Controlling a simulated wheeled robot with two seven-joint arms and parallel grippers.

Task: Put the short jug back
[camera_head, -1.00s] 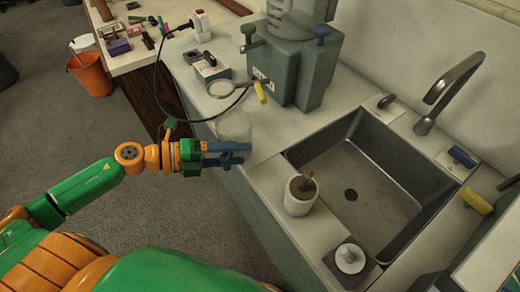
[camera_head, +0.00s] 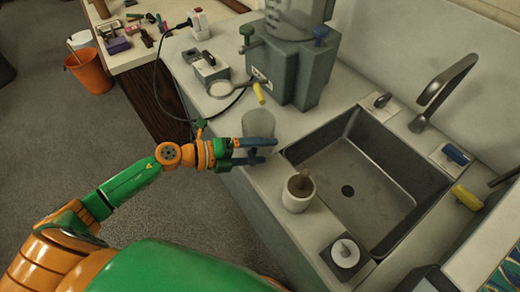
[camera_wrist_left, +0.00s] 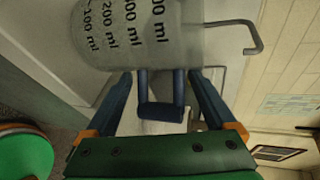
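A clear measuring jug (camera_head: 258,122) with a blue handle shows faintly in the head view, at the counter's front edge left of the sink. My left gripper (camera_head: 256,150) reaches to its near side. In the left wrist view the jug wall (camera_wrist_left: 140,35) shows dark ml marks. Its U-shaped blue handle (camera_wrist_left: 160,112) lies between my left gripper's fingers (camera_wrist_left: 160,90), which close in on both sides of it. The jug looks upright in the head view; I cannot tell if its base touches the counter. My right gripper is out of view.
A grey machine (camera_head: 283,70) with a clear container stands behind the jug. The metal sink (camera_head: 365,180) is empty. A white pot (camera_head: 297,195) stands at its front left, near a dark square with a white knob (camera_head: 345,253). A black cable (camera_head: 185,122) hangs over the counter edge.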

